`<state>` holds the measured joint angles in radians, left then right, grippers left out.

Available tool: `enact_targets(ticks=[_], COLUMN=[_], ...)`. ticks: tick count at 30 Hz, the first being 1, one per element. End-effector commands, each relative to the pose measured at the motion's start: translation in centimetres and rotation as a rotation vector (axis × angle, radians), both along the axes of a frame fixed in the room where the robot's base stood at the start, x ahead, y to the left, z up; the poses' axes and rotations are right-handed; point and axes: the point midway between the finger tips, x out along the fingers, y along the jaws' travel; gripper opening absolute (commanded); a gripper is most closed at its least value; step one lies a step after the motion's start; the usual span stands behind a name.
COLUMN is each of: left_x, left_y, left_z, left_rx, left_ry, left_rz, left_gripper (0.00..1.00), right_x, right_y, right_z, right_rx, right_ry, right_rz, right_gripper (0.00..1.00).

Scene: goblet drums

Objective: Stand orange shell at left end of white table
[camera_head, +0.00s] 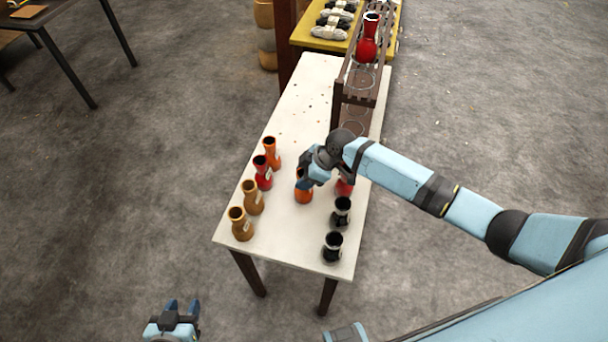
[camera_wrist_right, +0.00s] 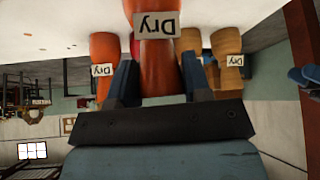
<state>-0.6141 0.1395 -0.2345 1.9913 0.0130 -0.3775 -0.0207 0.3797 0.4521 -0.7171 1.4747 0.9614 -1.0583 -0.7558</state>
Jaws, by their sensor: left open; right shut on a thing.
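My right gripper (camera_head: 308,180) is shut on an orange shell (camera_head: 303,193) over the middle of the white table (camera_head: 300,235). I cannot tell whether the shell touches the tabletop. In the right wrist view the held orange shell (camera_wrist_right: 160,65), with a "Dry" label, sits between the fingers. Another orange shell (camera_head: 272,155) stands upright at the far end of the row along the table's left edge. My left gripper (camera_head: 182,306) is open and empty, low in the head view, off the table.
The left row also has a red shell (camera_head: 263,174) and two tan ones (camera_head: 253,199) (camera_head: 241,226). Two black shells (camera_head: 341,215) (camera_head: 333,246) stand at right; a red one (camera_head: 344,187) is partly hidden by my gripper. A dark rack (camera_head: 358,90) holds a red shell (camera_head: 367,45).

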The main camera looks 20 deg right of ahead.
Motion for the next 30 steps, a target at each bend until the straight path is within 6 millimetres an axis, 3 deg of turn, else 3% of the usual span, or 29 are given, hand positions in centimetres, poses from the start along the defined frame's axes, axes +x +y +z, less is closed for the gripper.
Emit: enact_targets(ticks=[4, 5, 8, 20, 30], left_x=[0.0, 0.1, 0.1, 0.1, 0.0], left_y=[0.0, 0.0, 0.0, 0.0, 0.0], left_z=[-0.1, -0.1, 0.0, 0.2, -0.2], left_rx=[-0.001, -0.001, -0.001, -0.002, -0.001], left_ry=[-0.002, -0.003, -0.003, -0.004, -0.002], left_rz=[0.0, 0.0, 0.0, -0.001, -0.001], left_gripper=[0.43, 0.43, 0.43, 0.43, 0.43], right_x=[0.0, 0.0, 0.0, -0.1, -1.4], right_y=[0.0, 0.0, 0.0, -0.5, -4.0], right_z=[-0.4, -0.3, -0.3, 0.6, 6.4], right_rx=[0.0, 0.0, 0.0, -0.001, -0.002], right_ry=[0.0, 0.0, 0.0, 0.0, -0.002], right_rz=[0.0, 0.0, 0.0, -0.001, 0.0], right_gripper=[0.07, 0.49, 0.7, 0.7, 0.7])
